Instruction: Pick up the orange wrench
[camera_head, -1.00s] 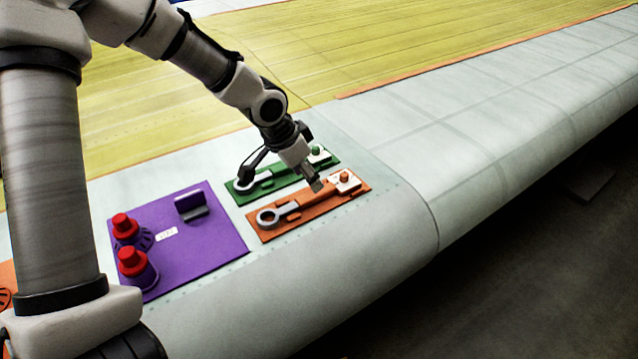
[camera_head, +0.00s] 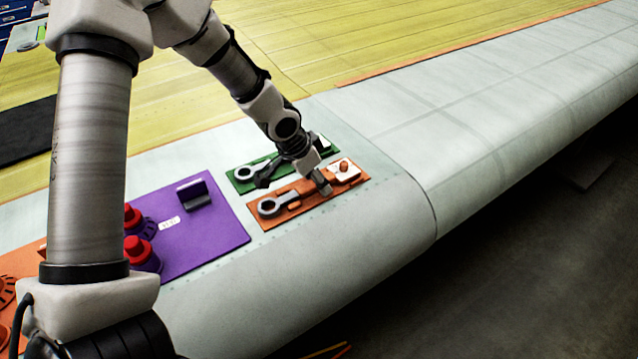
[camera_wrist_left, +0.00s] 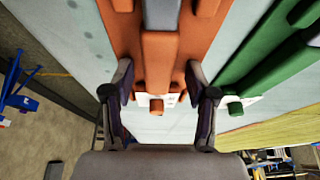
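The orange wrench (camera_head: 289,198) lies on an orange tray (camera_head: 262,221) on the pale wing edge, its grey ring end towards the left. My left gripper (camera_head: 318,182) is low over the right part of the wrench, hiding some of it. In the left wrist view the orange wrench (camera_wrist_left: 160,58) runs between the two fingers of my left gripper (camera_wrist_left: 162,90). The fingers are apart, one on each side, with gaps to the wrench. My right gripper is not in view.
A green tray (camera_head: 234,183) with another wrench lies right behind the orange one. A purple plate (camera_head: 205,240) with red-topped parts and an upright bracket is on the left. The wing surface to the right is bare, and its front edge drops off to a dark floor.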

